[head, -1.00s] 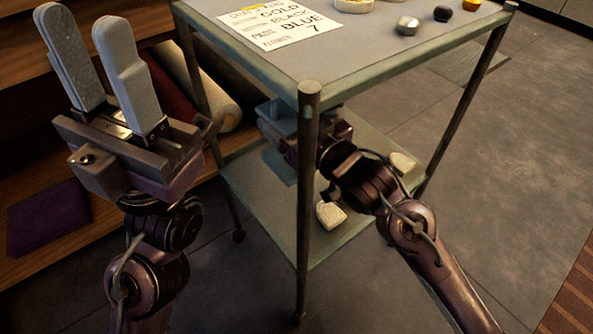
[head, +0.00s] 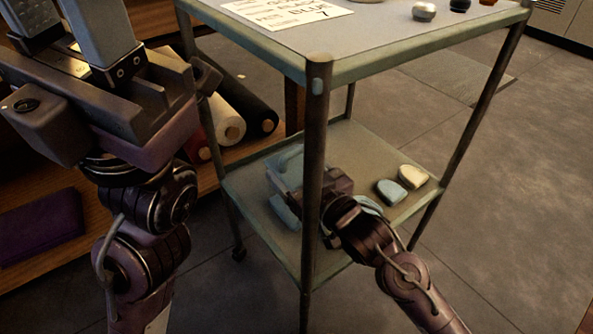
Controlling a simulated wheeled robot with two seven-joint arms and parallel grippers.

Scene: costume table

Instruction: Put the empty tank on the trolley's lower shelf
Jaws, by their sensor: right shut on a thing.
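The trolley's lower shelf (head: 350,143) is a grey-green tray below the top shelf (head: 390,35). My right gripper (head: 282,189) reaches in behind the near corner post, low over the lower shelf. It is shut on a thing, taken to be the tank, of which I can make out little. Pale blue shapes show at its jaws, and I cannot tell fingers from tank there. The post and gripper body hide part of it. I cannot tell whether the held thing touches the shelf. My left gripper (head: 66,22) is open and empty at the upper left, its fingertips cut off.
A blue block (head: 390,191) and a cream block (head: 412,176) lie on the lower shelf, right of my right gripper. The near corner post (head: 316,200) stands close by the wrist. A lettered card (head: 285,12) and small pots lie on top. Fabric rolls (head: 228,125) are at left.

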